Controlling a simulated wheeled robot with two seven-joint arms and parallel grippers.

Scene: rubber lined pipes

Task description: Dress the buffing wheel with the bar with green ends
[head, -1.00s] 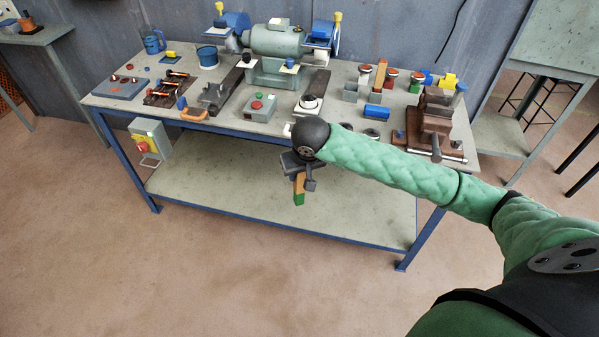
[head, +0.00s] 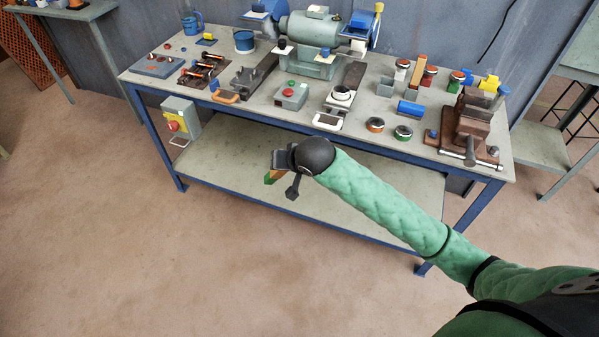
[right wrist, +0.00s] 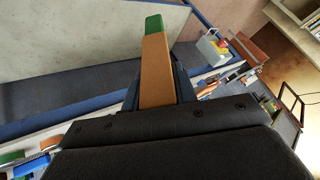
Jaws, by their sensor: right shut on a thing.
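My right gripper (head: 285,174) is shut on the bar with green ends (head: 271,177), in front of the bench and below its top. In the right wrist view the bar (right wrist: 156,70) is orange-brown with a green end pointing away from the gripper; its other end is hidden. The grey-green bench grinder (head: 312,38) stands at the back of the bench, with a blue-guarded wheel at each side (head: 359,32). I cannot tell which wheel is the buffing wheel. The bar is well apart from the grinder. My left gripper does not show.
The bench (head: 238,113) holds a grey switch box (head: 291,96), a brown vise (head: 470,125) at right, a blue can (head: 244,41) and several small tins and blocks. A grey box with a yellow-and-red switch (head: 180,120) hangs at the front left. Floor in front is clear.

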